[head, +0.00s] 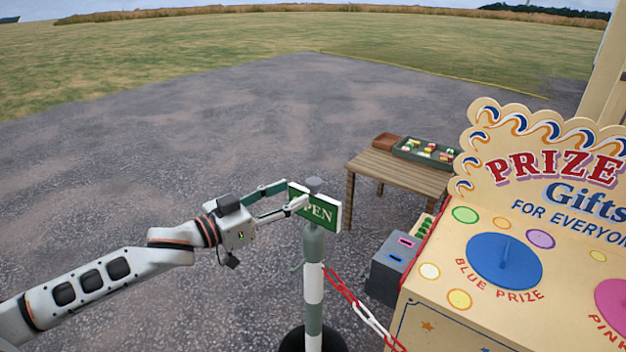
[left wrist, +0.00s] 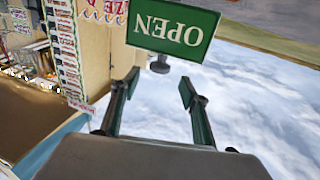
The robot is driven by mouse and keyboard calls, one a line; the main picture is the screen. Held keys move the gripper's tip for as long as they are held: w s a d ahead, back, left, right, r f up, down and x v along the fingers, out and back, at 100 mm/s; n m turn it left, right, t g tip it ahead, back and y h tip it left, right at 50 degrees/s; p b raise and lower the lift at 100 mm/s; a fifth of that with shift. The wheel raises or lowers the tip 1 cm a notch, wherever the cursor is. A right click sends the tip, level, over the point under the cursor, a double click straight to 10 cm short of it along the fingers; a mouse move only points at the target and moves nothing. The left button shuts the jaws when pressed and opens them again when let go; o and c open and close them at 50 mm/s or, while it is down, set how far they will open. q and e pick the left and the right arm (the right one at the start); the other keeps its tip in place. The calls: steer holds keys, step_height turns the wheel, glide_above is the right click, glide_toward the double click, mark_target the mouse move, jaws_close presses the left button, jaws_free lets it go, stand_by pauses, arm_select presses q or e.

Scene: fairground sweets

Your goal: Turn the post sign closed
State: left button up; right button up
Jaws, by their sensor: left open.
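The post sign (head: 326,214) is a green board with white edges on top of a green and white post (head: 313,270). Its face reads OPEN towards me. My left gripper (head: 292,196) is at the sign's left end, its fingers partly overlapping the board in the head view. In the left wrist view the sign (left wrist: 172,28) shows upside down, beyond the fingertips of my open left gripper (left wrist: 158,85). No part of the sign shows between the fingers there. I cannot tell whether a finger touches it. My right gripper is not in view.
A red and white chain (head: 357,303) runs from the post to the right. The prize counter (head: 420,315) stands at the right, with a grey box (head: 388,270) beside it. A wooden table (head: 402,174) with trays stands behind. Paving at the left is clear.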

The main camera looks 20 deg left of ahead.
mark_target(307, 185)
arm_select(q)
steer(key=shift+r+p+x, duration=0.1)
steer(key=shift+p+x, duration=0.05)
steer(key=shift+x, duration=1.85)
steer(key=shift+r+p+x, duration=0.15)
steer(key=shift+x, duration=1.8)
steer(key=shift+c, duration=0.3)
jaws_close()
